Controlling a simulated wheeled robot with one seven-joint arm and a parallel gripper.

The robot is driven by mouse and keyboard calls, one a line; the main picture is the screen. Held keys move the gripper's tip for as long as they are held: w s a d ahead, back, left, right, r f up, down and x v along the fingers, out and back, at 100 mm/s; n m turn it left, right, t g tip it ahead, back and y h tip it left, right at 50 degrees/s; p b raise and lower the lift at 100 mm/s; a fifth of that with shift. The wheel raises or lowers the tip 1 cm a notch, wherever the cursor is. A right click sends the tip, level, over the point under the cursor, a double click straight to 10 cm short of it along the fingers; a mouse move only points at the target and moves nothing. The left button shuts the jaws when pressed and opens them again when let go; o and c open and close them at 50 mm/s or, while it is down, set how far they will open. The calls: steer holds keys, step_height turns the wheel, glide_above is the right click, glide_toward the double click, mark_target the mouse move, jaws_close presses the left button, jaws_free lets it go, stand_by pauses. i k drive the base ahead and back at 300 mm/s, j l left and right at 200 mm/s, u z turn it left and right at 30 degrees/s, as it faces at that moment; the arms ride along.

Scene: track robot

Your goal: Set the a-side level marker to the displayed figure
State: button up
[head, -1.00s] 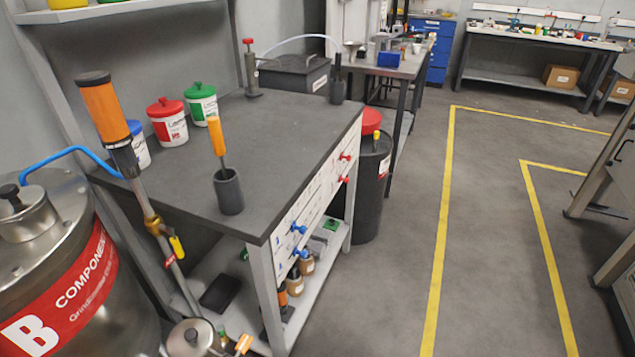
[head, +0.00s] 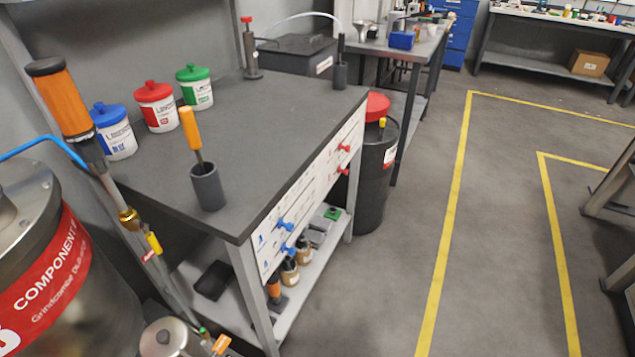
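The grey workbench (head: 265,135) has white marked panels along its front edge. Two blue knobs, an upper one (head: 284,224) and a lower one (head: 287,250), sit on the near part of the panels (head: 262,237). Two red knobs, an upper one (head: 344,147) and a lower one (head: 343,170), sit on the far part. The panel print is too small to read, so I cannot tell which marker is the A-side one or see a displayed figure. My gripper is not in view.
A dark bin with a red lid (head: 372,190) stands beyond the bench. Blue, red and green-lidded tubs sit on top. The floor (head: 400,270) right of the bench is clear.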

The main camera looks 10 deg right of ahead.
mark_target(288, 226)
steer(key=i+l, duration=0.2)
steer(key=l, duration=0.15)
steer(key=i+l, duration=0.15)
steer(key=l, duration=0.25)
steer(key=i+l, duration=0.2)
steer(key=l, duration=0.15)
steer(key=i+l, duration=0.2)
steer(key=l, duration=0.2)
